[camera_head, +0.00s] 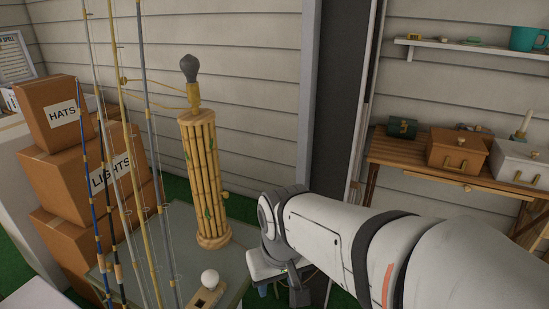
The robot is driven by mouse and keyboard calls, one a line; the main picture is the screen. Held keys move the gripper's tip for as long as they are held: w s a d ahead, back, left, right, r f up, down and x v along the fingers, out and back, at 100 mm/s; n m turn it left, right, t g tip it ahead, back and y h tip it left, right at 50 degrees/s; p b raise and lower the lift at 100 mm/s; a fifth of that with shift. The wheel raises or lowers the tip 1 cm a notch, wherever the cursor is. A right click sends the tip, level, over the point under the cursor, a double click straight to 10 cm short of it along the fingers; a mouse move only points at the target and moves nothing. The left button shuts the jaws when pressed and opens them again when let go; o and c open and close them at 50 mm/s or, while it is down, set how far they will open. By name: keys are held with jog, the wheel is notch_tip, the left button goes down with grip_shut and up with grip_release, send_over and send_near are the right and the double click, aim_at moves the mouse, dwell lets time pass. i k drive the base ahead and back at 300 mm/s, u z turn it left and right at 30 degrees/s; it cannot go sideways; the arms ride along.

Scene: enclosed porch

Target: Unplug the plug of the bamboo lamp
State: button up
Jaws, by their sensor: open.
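The bamboo lamp (203,180) stands upright on a grey-green table (236,291). It has a bundle of bamboo canes, a round base and a dark grey bulb at the top. I cannot see its plug, and no cord can be clearly followed from it. My gripper (281,291) is open, low and to the right of the lamp, just past the table's right edge. My own wrist and arm partly hide it, and nothing shows between its fingers.
Fishing rods (146,130) stand in front of the table's left part. A white bulb on a wooden block (203,298) sits near the lamp. Stacked cardboard boxes (75,160) are at left. A wooden side table (395,152) with small chests stands at right.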

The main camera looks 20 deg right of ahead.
aim_at(355, 184)
jog(key=z, duration=0.5)
jog(key=k, duration=0.75)
jog(key=z, duration=0.8)
jog(key=k, duration=0.7)
jog(key=z, duration=0.65)
jog(key=i, duration=2.15)
jog(key=u, duration=1.1)
jog(key=i, duration=0.7)
jog(key=u, duration=0.45)
jog(key=k, duration=0.95)
jog(key=u, duration=0.1)
